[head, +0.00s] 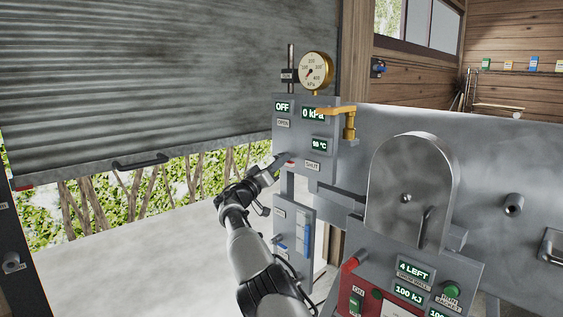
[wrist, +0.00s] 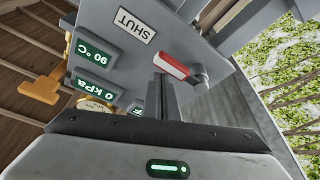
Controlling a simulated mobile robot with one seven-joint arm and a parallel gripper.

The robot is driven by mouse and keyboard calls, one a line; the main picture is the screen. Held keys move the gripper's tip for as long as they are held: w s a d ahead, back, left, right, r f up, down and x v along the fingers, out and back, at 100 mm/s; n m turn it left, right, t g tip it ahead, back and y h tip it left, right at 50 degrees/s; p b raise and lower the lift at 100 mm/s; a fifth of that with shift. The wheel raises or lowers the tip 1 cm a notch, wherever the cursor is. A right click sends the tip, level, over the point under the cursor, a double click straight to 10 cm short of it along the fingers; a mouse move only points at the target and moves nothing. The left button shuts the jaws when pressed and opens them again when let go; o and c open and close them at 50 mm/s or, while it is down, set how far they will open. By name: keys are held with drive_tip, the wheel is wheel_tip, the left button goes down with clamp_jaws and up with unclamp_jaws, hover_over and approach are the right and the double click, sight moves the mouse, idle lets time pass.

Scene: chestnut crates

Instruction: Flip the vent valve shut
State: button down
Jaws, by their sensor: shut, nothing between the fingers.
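The vent valve panel (head: 300,145) is a grey plate with an OPEN label (head: 284,123) high on its left and a SHUT label (head: 312,166) lower down. A red and white lever (wrist: 172,66) is by the SHUT label (wrist: 137,24) in the wrist view. It shows as a small red spot in the head view (head: 290,162). My gripper (head: 278,162) is shut and empty, its tips close to the lever. In the wrist view my fingers (wrist: 160,85) are just beside the lever; I cannot tell whether they touch it.
A brass gauge (head: 315,72) and a yellow pipe (head: 347,112) stand at the panel's top and right. Displays read OFF and 0 kPa. A grey domed machine (head: 410,185) is at the right. A partly raised shutter (head: 140,90) is at the left, with open floor below.

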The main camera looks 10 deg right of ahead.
drive_tip(key=shift+d+f, duration=0.15)
drive_tip(key=shift+f, duration=0.45)
wheel_tip(320, 180, up, 5)
drive_tip(key=b, duration=0.2)
drive_tip(key=w+a+v, duration=0.1)
drive_tip(key=v, duration=0.9)
drive_tip(key=shift+a, duration=0.1)
